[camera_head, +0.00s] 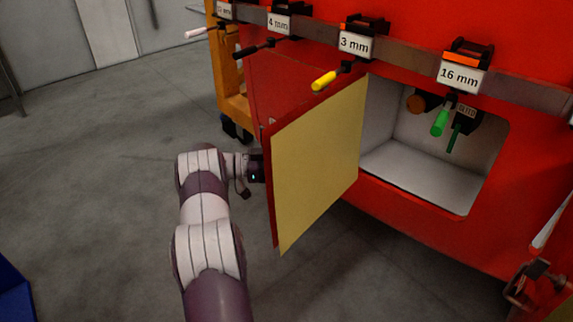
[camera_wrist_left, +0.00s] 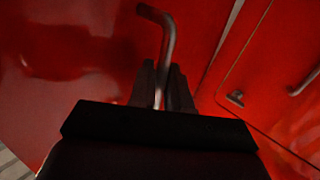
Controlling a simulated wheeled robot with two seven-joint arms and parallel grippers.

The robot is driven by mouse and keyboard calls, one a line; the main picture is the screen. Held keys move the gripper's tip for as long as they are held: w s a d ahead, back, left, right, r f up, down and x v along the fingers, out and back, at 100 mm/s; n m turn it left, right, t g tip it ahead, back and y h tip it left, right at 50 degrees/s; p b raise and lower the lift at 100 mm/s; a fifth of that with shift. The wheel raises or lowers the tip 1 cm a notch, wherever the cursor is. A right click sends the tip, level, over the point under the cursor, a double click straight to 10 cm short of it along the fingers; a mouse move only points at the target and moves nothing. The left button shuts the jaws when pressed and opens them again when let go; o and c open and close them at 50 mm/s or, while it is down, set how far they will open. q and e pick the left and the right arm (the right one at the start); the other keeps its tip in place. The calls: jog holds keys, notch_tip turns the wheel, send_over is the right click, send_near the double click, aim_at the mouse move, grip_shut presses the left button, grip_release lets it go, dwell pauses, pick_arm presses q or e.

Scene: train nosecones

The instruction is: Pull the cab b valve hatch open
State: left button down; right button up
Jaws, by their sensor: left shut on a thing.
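The hatch (camera_head: 318,165) stands swung well out from the red nosecone in the head view, its yellow inner face towards me. Behind it, the compartment (camera_head: 420,180) is exposed, with a pale floor and walls. My left arm reaches to the hatch's outer side, where the panel hides my left fingers. In the left wrist view my left gripper (camera_wrist_left: 163,88) is shut on the bent metal handle (camera_wrist_left: 164,32) of the red outer face. My right gripper is not in view.
Inside the compartment hang a green-handled valve (camera_head: 440,122) and an orange-brown round part (camera_head: 416,103). A rail above carries labelled tools, including a yellow-handled one (camera_head: 325,80) near the hatch's top edge. Grey floor (camera_head: 90,180) is clear at left. A blue object (camera_head: 14,295) sits bottom left.

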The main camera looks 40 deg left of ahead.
pick_arm(q)
jog(key=shift+w+r, duration=0.1)
jog(key=shift+r, duration=0.05)
jog(key=c, duration=1.3)
grip_release()
jog(key=shift+o, duration=0.4)
jog(key=shift+w+d, duration=0.1)
jog(key=shift+w, duration=0.1)
jog(key=v, duration=1.2)
jog(key=shift+s+a, duration=0.3)
